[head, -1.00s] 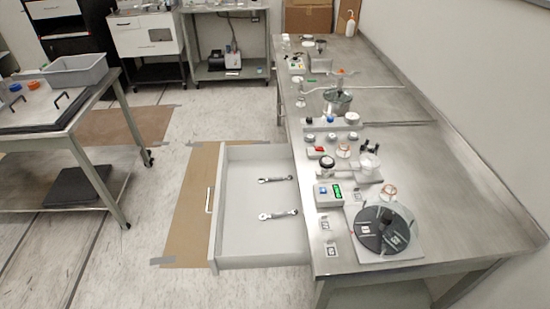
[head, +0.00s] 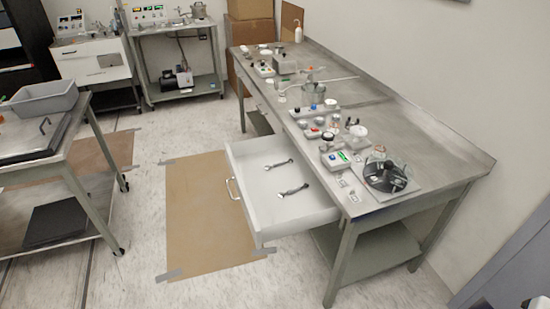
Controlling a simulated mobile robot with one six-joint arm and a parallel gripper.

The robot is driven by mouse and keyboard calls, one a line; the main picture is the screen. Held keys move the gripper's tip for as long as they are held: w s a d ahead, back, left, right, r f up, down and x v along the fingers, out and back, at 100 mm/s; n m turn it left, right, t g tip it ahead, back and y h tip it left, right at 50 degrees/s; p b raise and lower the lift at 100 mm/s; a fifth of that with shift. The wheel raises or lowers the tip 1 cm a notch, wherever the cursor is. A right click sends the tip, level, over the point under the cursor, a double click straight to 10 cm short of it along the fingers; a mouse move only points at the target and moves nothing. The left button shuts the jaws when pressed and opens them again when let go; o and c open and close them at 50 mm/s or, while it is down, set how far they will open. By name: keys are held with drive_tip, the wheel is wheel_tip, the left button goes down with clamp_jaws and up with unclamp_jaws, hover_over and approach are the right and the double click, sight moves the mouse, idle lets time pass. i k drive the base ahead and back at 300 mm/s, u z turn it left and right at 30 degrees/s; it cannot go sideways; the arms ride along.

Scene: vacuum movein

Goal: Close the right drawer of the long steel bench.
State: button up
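The long steel bench (head: 440,148) runs along the wall from the near right to the back. Its right drawer (head: 262,208) is pulled out to the left, over the floor. The drawer is white inside and has a pale handle (head: 233,189) on its front. Two wrenches lie in it, one farther back (head: 278,164) and one nearer (head: 293,191).
A brown floor sheet (head: 205,215) lies taped to the left of the drawer. A steel cart (head: 75,165) with a grey bin (head: 45,100) stands at the left. Jars and instruments crowd the bench's left edge. The floor between cart and drawer is clear.

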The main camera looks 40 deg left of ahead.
sight(269, 218)
drive_tip(key=u, duration=2.1)
drive_tip(key=i, duration=1.65)
drive_tip(key=u, duration=0.1)
drive_tip(key=k, duration=0.55)
drive_tip(key=z, duration=1.4)
drive_tip(key=k, duration=0.55)
drive_tip(key=u, duration=0.15)
